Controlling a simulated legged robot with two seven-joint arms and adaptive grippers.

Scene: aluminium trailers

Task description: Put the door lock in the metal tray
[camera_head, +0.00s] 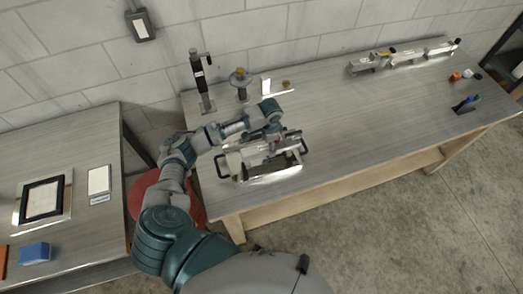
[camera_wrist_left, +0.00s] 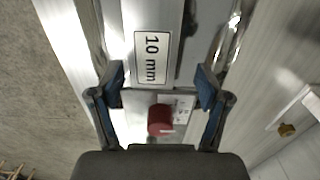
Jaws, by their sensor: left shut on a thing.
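My left gripper (camera_head: 273,132) is over a metal tray (camera_head: 272,174) with black handles near the front left of the workbench. In the left wrist view the two blue fingers (camera_wrist_left: 160,88) are shut on a silver metal piece with a red cylinder (camera_wrist_left: 160,120) and a small printed label, which I take to be the door lock. A grey metal bar labelled "10 mm" (camera_wrist_left: 152,57) shows just past the fingertips. The arm and gripper partly hide the tray and the held piece in the head view. I cannot tell whether the piece touches the tray. My right gripper is not in view.
A black-and-steel stand (camera_head: 201,85) and a round-topped post (camera_head: 241,84) stand at the bench's back left. Metal fixtures (camera_head: 405,57) line the back right. The bench middle (camera_head: 350,110) is clear. A second table with a black frame (camera_head: 43,198) is at the left.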

